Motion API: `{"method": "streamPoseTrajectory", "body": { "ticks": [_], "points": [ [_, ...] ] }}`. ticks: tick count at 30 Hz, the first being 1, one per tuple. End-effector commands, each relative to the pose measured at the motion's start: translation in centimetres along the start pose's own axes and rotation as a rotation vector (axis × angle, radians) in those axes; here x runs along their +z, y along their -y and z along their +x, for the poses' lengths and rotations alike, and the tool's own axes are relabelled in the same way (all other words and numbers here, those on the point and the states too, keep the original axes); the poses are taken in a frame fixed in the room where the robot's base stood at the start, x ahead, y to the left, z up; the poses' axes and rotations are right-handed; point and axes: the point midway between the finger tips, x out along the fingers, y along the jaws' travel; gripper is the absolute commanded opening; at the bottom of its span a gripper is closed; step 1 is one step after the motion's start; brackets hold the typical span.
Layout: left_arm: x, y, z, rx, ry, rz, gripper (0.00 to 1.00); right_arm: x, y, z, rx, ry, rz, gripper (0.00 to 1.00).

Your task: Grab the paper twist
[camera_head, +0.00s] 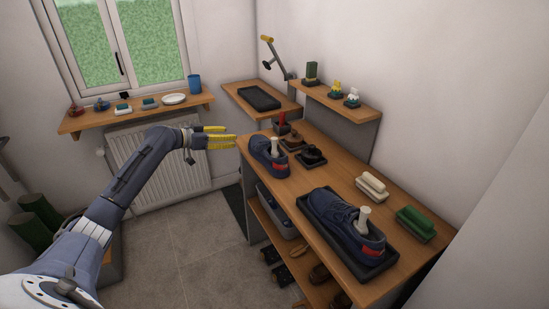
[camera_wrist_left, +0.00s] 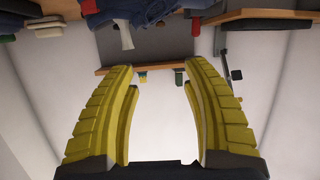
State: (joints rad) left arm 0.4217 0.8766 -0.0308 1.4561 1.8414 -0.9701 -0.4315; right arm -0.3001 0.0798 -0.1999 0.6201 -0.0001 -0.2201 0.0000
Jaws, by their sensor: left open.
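A white paper twist (camera_head: 274,147) stands up out of the blue shoe (camera_head: 264,162) at the near-left end of the bench's far half. A similar white piece (camera_head: 364,217) sticks out of the larger blue shoe (camera_head: 340,216) on a black tray. One white twist also shows in the left wrist view (camera_wrist_left: 126,36), beyond the fingers and upside down. My left gripper (camera_head: 229,135) has yellow fingers that are apart and empty. It is in the air left of the smaller shoe, not touching it. My right gripper is not in view.
The wooden bench (camera_head: 303,182) also holds dark brushes (camera_head: 312,154), a cream brush (camera_head: 371,185) and a green brush (camera_head: 415,222). A wall shelf (camera_head: 340,104) with small items hangs behind. The windowsill (camera_head: 137,113) holds a blue cup (camera_head: 194,84). Floor space is clear in front.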

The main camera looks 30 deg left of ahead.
Motion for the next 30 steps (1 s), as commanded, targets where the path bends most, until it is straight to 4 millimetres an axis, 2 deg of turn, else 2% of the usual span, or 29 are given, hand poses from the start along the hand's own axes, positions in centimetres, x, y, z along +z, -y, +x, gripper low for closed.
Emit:
{"method": "streamPoseTrajectory", "body": {
  "ticks": [1, 4, 7, 11, 24, 30],
  "points": [
    [-0.5, -1.4, 0.0, 0.043, -0.009, 0.010, 0.49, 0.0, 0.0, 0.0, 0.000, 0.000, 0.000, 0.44],
    [-1.1, -3.3, -0.1, 0.109, -0.019, 0.030, 0.49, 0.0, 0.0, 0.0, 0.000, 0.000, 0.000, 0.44],
    [-1.0, -4.2, -0.1, 0.149, -0.018, 0.053, 0.49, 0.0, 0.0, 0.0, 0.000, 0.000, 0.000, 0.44],
    [-0.7, -4.5, 0.6, 0.158, -0.010, 0.086, 0.49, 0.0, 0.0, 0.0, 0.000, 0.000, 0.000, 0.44],
    [-0.8, -5.7, 8.1, 0.156, -0.011, 0.085, 0.49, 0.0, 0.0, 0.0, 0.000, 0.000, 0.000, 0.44],
    [-0.8, -6.0, 10.7, 0.155, -0.011, 0.085, 0.49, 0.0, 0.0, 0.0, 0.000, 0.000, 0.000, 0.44]
  ]
}}
